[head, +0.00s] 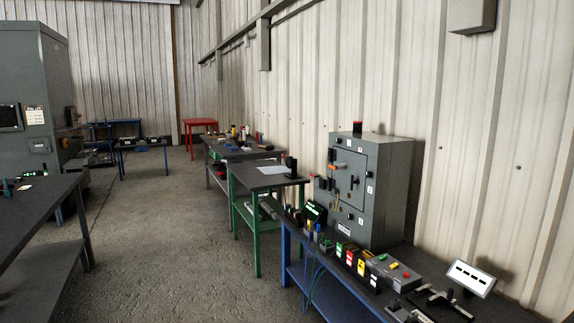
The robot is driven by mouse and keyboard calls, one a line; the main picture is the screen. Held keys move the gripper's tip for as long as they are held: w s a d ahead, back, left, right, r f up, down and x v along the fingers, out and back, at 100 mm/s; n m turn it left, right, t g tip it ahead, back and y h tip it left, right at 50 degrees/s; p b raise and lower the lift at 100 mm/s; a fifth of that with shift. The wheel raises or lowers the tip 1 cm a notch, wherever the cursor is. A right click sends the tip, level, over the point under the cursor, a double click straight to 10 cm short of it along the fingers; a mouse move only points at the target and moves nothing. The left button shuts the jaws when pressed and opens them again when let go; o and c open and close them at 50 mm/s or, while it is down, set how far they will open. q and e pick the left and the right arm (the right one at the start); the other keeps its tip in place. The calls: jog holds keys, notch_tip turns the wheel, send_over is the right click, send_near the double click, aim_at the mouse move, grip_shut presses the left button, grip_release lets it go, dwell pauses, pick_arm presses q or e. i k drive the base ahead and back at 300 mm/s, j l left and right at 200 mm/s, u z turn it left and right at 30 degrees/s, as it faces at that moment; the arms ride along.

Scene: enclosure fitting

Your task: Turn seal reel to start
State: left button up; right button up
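I cannot pick out a seal reel for certain in the head view. A grey enclosure (378,165) stands on the blue-framed bench (335,303) at the right, against the wall. Neither of my grippers shows in this view.
A grey button box (394,270), several coloured holders (350,256), a small lit screen (314,212), a white panel (472,277) and metal fixtures (442,300) crowd the bench. A green-framed table (262,182) stands beyond. The concrete floor (185,240) between benches is clear.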

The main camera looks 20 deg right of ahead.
aim_at(289, 160)
jog(key=i, duration=4.8)
jog(key=i+j+z, duration=0.3)
jog(key=i+z, duration=0.15)
jog(key=i, duration=0.2)
jog(key=i+j+z, duration=0.85)
jog(key=i+j, duration=0.2)
jog(key=j, duration=0.1)
